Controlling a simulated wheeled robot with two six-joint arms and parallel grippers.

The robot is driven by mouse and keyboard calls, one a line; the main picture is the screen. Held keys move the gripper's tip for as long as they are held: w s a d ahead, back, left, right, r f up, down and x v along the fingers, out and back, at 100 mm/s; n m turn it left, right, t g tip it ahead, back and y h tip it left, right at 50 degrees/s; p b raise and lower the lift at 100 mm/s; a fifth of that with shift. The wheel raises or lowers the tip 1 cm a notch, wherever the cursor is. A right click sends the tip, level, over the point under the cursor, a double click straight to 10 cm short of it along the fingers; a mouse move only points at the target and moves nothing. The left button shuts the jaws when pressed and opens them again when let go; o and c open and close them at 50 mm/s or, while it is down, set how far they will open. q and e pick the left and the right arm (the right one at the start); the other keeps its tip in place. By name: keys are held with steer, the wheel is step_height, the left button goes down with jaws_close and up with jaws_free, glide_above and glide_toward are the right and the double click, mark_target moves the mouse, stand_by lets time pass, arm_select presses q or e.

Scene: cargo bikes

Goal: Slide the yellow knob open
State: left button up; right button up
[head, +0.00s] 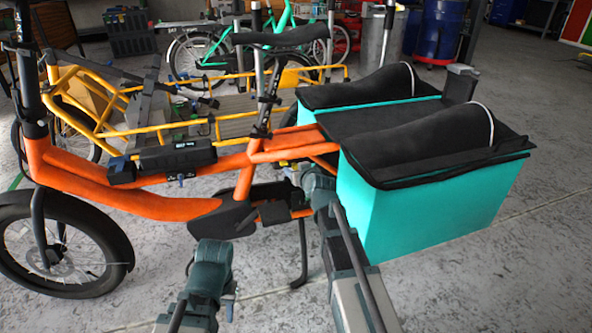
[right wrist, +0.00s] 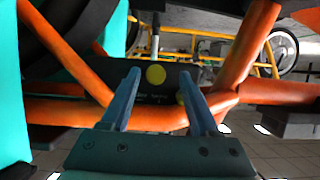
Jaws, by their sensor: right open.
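In the right wrist view, a round yellow knob (right wrist: 156,76) sits on a dark panel (right wrist: 152,94) framed by the orange tubes of the bike. A second, smaller yellowish spot (right wrist: 182,97) is partly hidden beside the right-hand finger. My right gripper (right wrist: 160,72) is open and points at the panel. The knob appears between its two fingertips; I see no contact. In the head view my right arm reaches to the orange bike (head: 140,204) beside its teal box, its fingers hidden. My left gripper (head: 208,270) is low in front of the bike; its fingers cannot be made out.
The teal cargo box (head: 400,205) with black covers stands right of my right arm. Orange tubes close in around my right gripper. The bike's kickstand (head: 303,255) stands between my arms. A yellow-framed bike (head: 160,130) is behind. The concrete floor at lower right is clear.

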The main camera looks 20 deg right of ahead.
steer(key=p+v, duration=0.5)
steer(key=v, duration=0.8)
steer(key=shift+s+r, duration=0.15)
steer(key=shift+s, duration=0.15)
steer(key=s+a+f+n+g+y+p, duration=0.2)
steer(key=s+a+f+g+p, duration=0.15)
steer(key=a, duration=0.65)
steer(key=s+a+f+n+g+h+p, duration=0.15)
steer(key=s+a+g, duration=0.3)
steer(key=s, duration=0.45)
steer(key=s+a+f+g+h+p, duration=0.1)
steer(key=s+a+g+h+p, duration=0.15)
steer(key=s+g, duration=0.45)
steer(key=s+r+t+p, duration=0.1)
steer(key=s+r+p, duration=0.2)
steer(key=r+p, duration=3.5)
steer(key=shift+a, duration=0.2)
steer(key=shift+s, duration=0.1)
